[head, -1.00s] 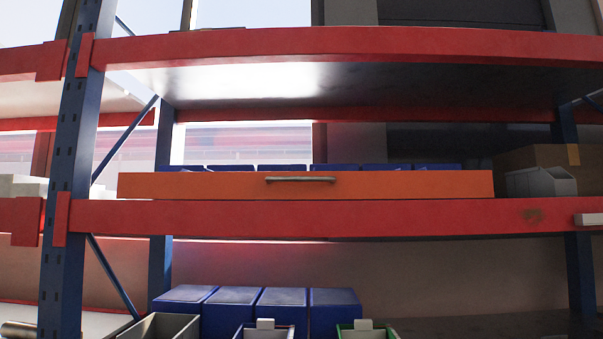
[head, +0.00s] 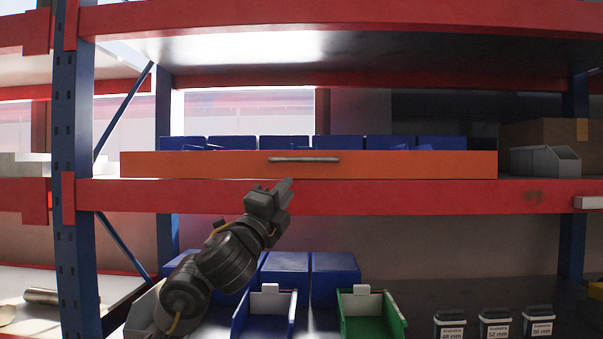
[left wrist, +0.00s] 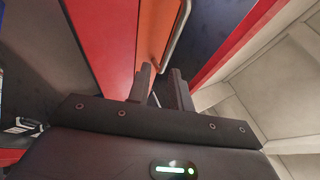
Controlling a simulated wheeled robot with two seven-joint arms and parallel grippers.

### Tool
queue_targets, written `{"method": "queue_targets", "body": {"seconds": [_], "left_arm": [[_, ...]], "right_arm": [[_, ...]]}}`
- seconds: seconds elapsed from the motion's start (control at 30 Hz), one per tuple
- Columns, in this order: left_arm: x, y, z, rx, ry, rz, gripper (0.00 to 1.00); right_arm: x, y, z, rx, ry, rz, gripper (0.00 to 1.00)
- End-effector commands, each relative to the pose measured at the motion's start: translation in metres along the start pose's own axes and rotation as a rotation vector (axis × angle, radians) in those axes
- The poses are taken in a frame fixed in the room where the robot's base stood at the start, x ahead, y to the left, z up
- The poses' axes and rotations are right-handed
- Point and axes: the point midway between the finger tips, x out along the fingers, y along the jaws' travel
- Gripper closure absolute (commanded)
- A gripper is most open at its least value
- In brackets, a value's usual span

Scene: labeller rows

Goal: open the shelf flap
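The shelf flap (head: 215,166) is a long orange panel standing upright along the front of the middle shelf. Its grey bar handle (head: 304,159) runs level near the top edge. My left gripper (head: 288,187) is below and slightly left of the handle, in front of the red beam, apart from the handle. In the left wrist view, its two dark fingers (left wrist: 161,82) stand apart with nothing between them. The orange flap (left wrist: 150,42) and the handle (left wrist: 177,28) appear beyond the fingertips. My right gripper is in neither view.
A red beam (head: 420,197) runs just below the flap. Blue boxes (head: 284,142) stand behind it. Below are a blue bin (head: 265,308), a green bin (head: 372,315) and small labelled boxes (head: 495,325). A blue upright (head: 72,130) stands at left.

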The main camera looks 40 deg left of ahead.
Motion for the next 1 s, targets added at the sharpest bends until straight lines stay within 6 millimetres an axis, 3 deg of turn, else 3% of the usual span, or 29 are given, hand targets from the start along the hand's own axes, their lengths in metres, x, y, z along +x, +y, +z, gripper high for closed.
{"method": "queue_targets", "body": {"seconds": [0.1, 0.37, 0.8, 1.0], "left_arm": [[0.0, -0.015, 0.007, 0.029, -0.008, -0.029, 0.79], [0.012, -0.017, 0.008, 0.025, -0.008, -0.03, 0.79], [0.09, -0.021, 0.008, 0.025, -0.008, -0.027, 0.79], [0.106, -0.02, 0.008, 0.026, -0.007, -0.029, 0.79]], "right_arm": [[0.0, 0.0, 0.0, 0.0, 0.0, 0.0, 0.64], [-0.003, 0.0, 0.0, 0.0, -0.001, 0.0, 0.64], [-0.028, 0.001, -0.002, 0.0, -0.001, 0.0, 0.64], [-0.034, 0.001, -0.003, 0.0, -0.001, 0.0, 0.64]]}}
